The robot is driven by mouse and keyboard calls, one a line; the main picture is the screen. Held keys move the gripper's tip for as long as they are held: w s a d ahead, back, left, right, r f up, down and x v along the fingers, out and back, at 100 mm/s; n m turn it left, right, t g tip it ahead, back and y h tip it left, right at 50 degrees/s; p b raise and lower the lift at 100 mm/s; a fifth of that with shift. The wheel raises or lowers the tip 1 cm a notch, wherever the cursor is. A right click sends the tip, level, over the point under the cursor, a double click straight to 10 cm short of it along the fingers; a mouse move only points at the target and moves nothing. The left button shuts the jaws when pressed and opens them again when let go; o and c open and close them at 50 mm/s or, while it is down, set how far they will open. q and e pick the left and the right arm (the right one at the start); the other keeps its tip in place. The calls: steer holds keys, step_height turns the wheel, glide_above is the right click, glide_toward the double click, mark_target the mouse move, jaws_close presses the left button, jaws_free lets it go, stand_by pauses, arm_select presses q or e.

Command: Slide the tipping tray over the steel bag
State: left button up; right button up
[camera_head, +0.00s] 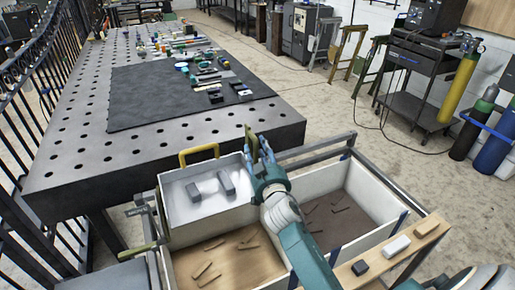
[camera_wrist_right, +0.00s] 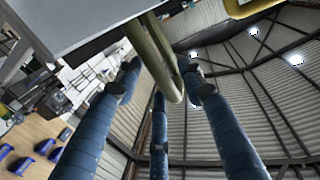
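The tipping tray (camera_head: 181,216) is a white open box with a yellow handle on its far side, standing over the back of the left bin. Two grey blocks (camera_head: 226,182) lie in it. An olive handle (camera_head: 250,132) stands at its right edge, and it also shows in the right wrist view (camera_wrist_right: 160,50). My right gripper (camera_head: 259,153) is at this handle, with its blue fingers (camera_wrist_right: 158,72) on either side of the bar. The fingers look straight and apart, not closed on it. No bag labelled as steel can be made out. My left gripper is out of view.
The left bin (camera_head: 182,262) has a wood-coloured floor, the right bin (camera_head: 372,180) a dark one; both hold small pieces. A wooden ledge (camera_head: 440,230) with small blocks borders the right bin. A perforated table (camera_head: 80,160) stands behind; a railing (camera_head: 40,95) is left.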

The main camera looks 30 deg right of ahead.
steer(key=shift+w+d, duration=0.1)
steer(key=shift+w, duration=0.2)
jaws_close()
